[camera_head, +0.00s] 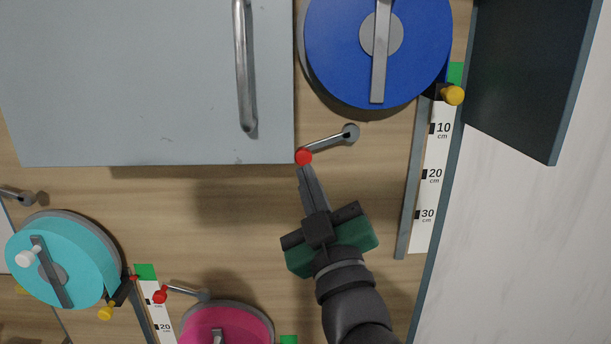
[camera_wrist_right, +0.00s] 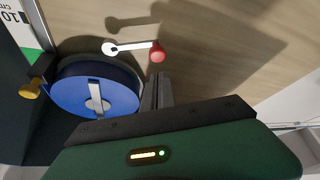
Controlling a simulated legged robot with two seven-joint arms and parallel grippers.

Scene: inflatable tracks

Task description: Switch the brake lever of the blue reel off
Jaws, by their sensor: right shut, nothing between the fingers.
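The blue reel (camera_head: 340,60) is at the top centre-right in the head view, with a grey bar across its face. It also shows at the left in the right wrist view (camera_wrist_right: 75,97). Its brake lever (camera_head: 331,141) is a short grey arm below the reel, with a red knob (camera_head: 304,157) at its left end. In the right wrist view the red knob (camera_wrist_right: 157,53) is just beyond my fingertips. My right gripper (camera_head: 306,170) is shut and empty, its tips at or very close to the knob; I cannot tell whether they touch. My left gripper is not in view.
A grey cabinet door with a handle (camera_head: 245,70) fills the upper left. A ruler strip (camera_head: 430,185) and dark panel (camera_head: 525,75) are at the right. A turquoise reel (camera_head: 75,262) and pink reel (camera_head: 235,328), with another red-knobbed lever (camera_head: 185,292), are below left.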

